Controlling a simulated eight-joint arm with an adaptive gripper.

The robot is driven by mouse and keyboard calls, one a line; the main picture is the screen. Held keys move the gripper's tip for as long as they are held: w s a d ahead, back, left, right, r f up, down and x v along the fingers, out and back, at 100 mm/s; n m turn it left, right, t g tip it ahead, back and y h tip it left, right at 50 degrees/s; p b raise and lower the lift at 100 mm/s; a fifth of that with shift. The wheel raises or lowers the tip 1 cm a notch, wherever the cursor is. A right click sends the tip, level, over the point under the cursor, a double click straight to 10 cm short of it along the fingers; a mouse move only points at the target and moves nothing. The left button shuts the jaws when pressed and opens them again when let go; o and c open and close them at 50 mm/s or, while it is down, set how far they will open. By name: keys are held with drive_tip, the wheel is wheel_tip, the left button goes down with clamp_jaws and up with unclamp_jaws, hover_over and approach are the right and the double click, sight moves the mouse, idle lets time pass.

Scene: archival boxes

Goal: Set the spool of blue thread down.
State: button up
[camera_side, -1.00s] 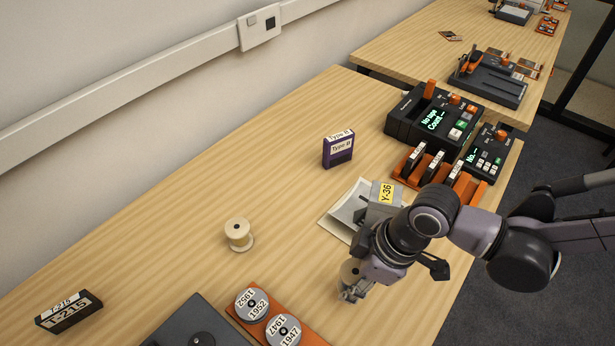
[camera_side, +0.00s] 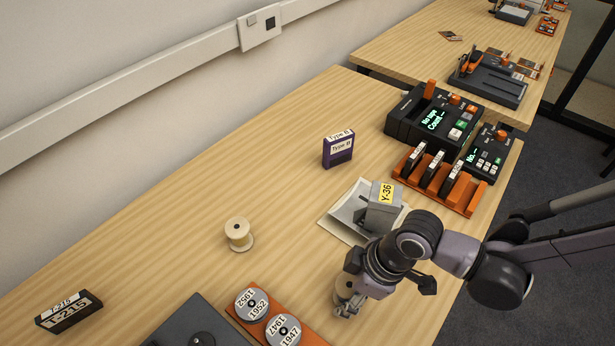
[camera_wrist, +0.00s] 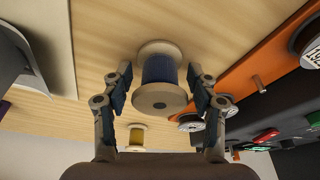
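The spool of blue thread (camera_wrist: 159,71) has cream flanges and stands between the fingers of my gripper (camera_wrist: 160,77) in the wrist view. That view looks upside down, with the wooden tabletop at its top. The spool appears upright with its lower flange at the table. A narrow gap shows on each side between finger pads and thread, so the fingers look open around it. In the side view my gripper (camera_side: 346,300) is low over the table, and the spool there is mostly hidden by the fingers.
A spool of yellowish thread (camera_side: 239,234) stands to the left. An orange rack with labelled reels (camera_side: 267,316) lies close at the lower left. A grey Y-36 box (camera_side: 382,208) on a pale tray is behind my wrist. A purple Type B box (camera_side: 338,151) stands farther back; table between is clear.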

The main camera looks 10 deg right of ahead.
idle(0.3)
drive_tip(key=v, duration=1.2)
drive_tip(key=w+d+r+m+t+h, duration=0.1)
drive_tip(key=d+r+m+t, duration=0.2)
drive_tip(key=d, duration=1.4)
drive_tip(key=w+d+r+m+t+h, duration=0.1)
drive_tip(key=d+r+m+t+h, duration=0.1)
drive_tip(key=d+m, duration=0.8)
drive_tip(key=d+r+t, duration=0.1)
drive_tip(key=d, duration=0.6)
drive_tip(key=shift+w, duration=0.25)
drive_tip(key=shift+f, duration=0.1)
